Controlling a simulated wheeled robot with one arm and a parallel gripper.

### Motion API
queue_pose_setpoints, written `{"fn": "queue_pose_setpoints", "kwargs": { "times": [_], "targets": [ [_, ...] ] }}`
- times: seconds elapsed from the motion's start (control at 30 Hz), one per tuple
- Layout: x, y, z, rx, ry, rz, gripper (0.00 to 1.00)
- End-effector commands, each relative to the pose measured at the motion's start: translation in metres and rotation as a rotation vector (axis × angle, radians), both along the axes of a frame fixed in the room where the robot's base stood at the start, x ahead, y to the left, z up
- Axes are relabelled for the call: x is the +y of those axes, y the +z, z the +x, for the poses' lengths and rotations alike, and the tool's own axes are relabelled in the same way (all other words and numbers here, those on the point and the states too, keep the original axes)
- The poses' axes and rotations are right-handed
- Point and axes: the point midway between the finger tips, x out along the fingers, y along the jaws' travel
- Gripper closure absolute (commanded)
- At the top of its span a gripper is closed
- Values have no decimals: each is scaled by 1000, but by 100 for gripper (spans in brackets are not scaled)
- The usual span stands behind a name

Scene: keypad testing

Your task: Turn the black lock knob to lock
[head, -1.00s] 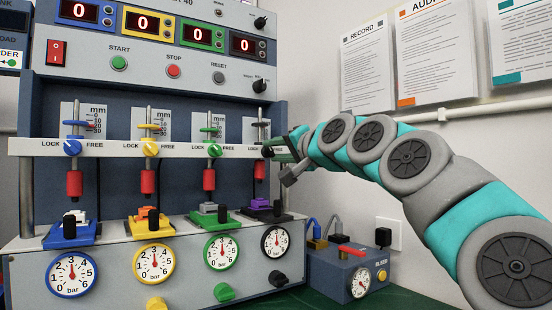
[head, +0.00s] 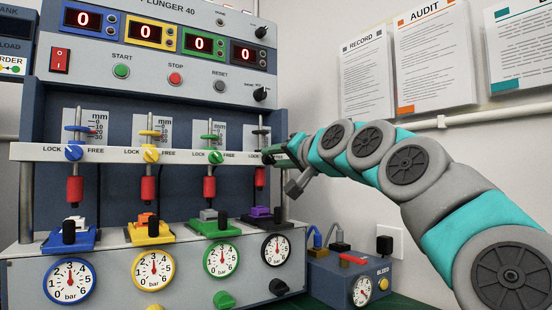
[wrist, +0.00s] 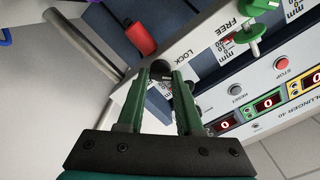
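The black lock knob (head: 267,158) is at the right end of the white rail, at the station with the black gauge. It also shows in the wrist view (wrist: 160,67) as a dark round end at my fingertips. My gripper (head: 277,155) reaches it from the right. In the wrist view my two green fingers (wrist: 164,76) stand apart, with the knob between or just beyond their tips. I cannot see whether they touch it. The word LOCK is left of the knob in the head view; its FREE label is hidden by my gripper. The knob's pointing direction is unclear.
Blue (head: 73,153), yellow (head: 151,155) and green (head: 215,157) knobs sit along the same rail (head: 110,154). Red plungers hang below it. A bleed box (head: 335,275) stands at lower right.

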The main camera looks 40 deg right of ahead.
Motion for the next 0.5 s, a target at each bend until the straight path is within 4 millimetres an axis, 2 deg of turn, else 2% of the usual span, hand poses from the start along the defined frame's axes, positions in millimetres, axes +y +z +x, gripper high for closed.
{"fn": "queue_pose_setpoints", "kwargs": {
  "times": [0.03, 0.23, 0.5],
  "targets": [
    [0, 0, 0, 0, 0, 0, 59],
    [0, 0, 0, 0, 0, 0, 37],
    [0, 0, -1, 0, 0, 1, 37]
  ]
}}
